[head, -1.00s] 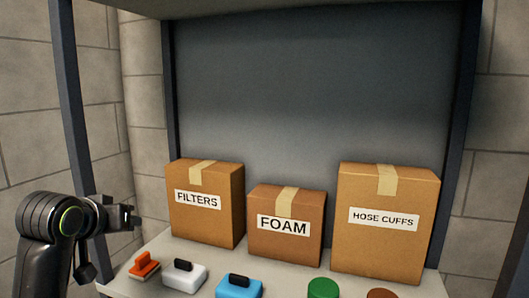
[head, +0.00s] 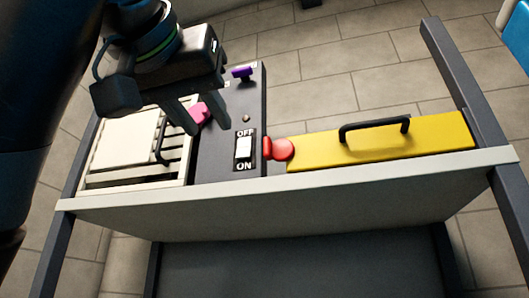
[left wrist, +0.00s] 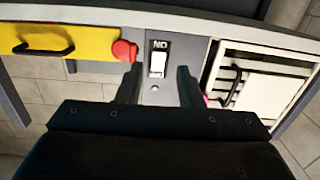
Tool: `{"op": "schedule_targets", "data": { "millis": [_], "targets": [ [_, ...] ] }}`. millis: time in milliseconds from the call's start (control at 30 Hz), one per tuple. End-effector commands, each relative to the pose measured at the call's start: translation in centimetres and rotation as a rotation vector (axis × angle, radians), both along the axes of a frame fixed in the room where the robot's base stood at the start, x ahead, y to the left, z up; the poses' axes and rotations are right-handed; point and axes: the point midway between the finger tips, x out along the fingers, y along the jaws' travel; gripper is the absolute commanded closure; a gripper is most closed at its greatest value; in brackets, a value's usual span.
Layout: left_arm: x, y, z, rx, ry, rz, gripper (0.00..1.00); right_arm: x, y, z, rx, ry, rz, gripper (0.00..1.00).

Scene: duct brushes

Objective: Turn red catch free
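The red catch (head: 283,149) is a round knob with a short bar on its left side. It sits at the left end of the yellow cover (head: 440,136) and appears to overlap the cover's edge. It also shows in the left wrist view (left wrist: 123,51), left of the fingers. My left gripper (head: 209,126) is open and empty above the dark panel, left of the catch and apart from it. In the left wrist view its two fingers (left wrist: 159,86) straddle the switch in the picture. My right gripper is out of view.
A white OFF/ON switch (head: 243,147) is on the dark panel, left of the catch. A pink knob (head: 200,112) is partly behind my fingers; a purple knob (head: 242,72) is farther back. The yellow cover has a raised black handle (head: 374,127). A white slatted unit (head: 122,139) lies left.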

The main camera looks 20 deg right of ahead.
Motion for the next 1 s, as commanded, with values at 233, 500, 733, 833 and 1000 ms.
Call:
{"op": "schedule_targets", "data": {
  "millis": [233, 500, 733, 833, 1000],
  "targets": [
    [-6.2, -0.9, 3.0, -0.002, -0.050, -0.030, 0.66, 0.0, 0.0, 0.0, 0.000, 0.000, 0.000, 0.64],
    [-4.1, -2.7, 3.4, -0.001, -0.049, -0.033, 0.66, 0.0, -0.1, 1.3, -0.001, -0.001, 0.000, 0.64],
    [0.1, -5.6, 3.5, -0.001, -0.047, -0.033, 0.66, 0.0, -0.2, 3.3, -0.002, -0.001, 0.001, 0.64],
    [1.9, -6.8, 3.5, 0.000, -0.048, -0.034, 0.66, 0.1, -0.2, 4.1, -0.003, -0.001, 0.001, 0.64],
    [4.8, -8.7, 3.5, -0.002, -0.048, -0.033, 0.66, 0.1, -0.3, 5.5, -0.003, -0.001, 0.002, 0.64]
  ]
}}
